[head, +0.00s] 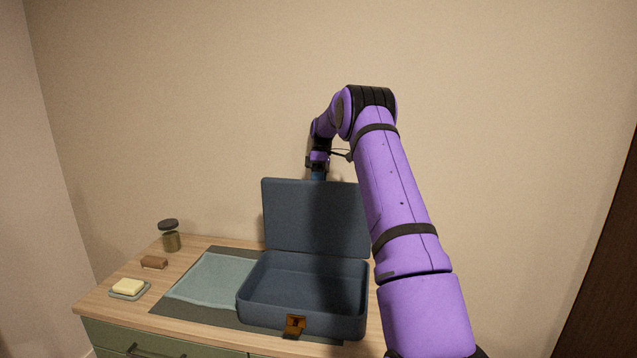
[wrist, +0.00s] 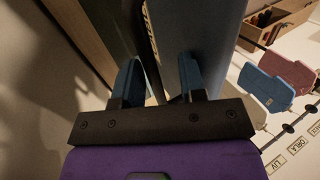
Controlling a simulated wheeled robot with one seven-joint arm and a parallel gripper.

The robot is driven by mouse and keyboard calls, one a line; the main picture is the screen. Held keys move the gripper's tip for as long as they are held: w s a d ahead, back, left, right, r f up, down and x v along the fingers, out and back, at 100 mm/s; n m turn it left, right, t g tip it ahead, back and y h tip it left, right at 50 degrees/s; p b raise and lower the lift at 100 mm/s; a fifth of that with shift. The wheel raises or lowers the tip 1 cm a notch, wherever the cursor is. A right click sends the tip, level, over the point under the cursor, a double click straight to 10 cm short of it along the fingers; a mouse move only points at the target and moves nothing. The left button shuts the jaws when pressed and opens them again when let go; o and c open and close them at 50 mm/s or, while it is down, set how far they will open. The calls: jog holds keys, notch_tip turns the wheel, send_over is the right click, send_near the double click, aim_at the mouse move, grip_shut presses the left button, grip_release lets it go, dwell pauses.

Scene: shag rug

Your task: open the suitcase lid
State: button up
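The blue-grey suitcase (head: 300,318) stands on the dresser with its lid (head: 315,220) raised about upright at the back. Its inside is in view and looks empty, partly in shadow. A brown-orange latch (head: 294,327) is on its front. My gripper (head: 318,176) is at the lid's top edge, pointing down. In the wrist view, the gripper's two blue fingers (wrist: 160,82) are spread apart, with the blue-grey lid (wrist: 205,35) close beyond them. I cannot tell whether a finger touches the lid.
The suitcase rests partly on a dark mat (head: 185,303) beside a folded teal cloth (head: 212,278). A jar (head: 170,237), a brown block (head: 154,262) and soap on a dish (head: 128,289) stand at left. The wall is close behind. Tags hang at right in the wrist view (wrist: 275,85).

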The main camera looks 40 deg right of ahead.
jog(key=shift+r, duration=0.15)
jog(key=shift+r, duration=1.5)
jog(key=s+a+r, duration=0.1)
jog(key=s+a, duration=0.2)
jog(key=s, duration=0.4)
jog(key=s+a, duration=0.4)
jog(key=s, duration=0.3)
jog(key=shift+a+r, duration=0.2)
jog(key=shift+r, duration=0.2)
jog(key=shift+s, duration=0.1)
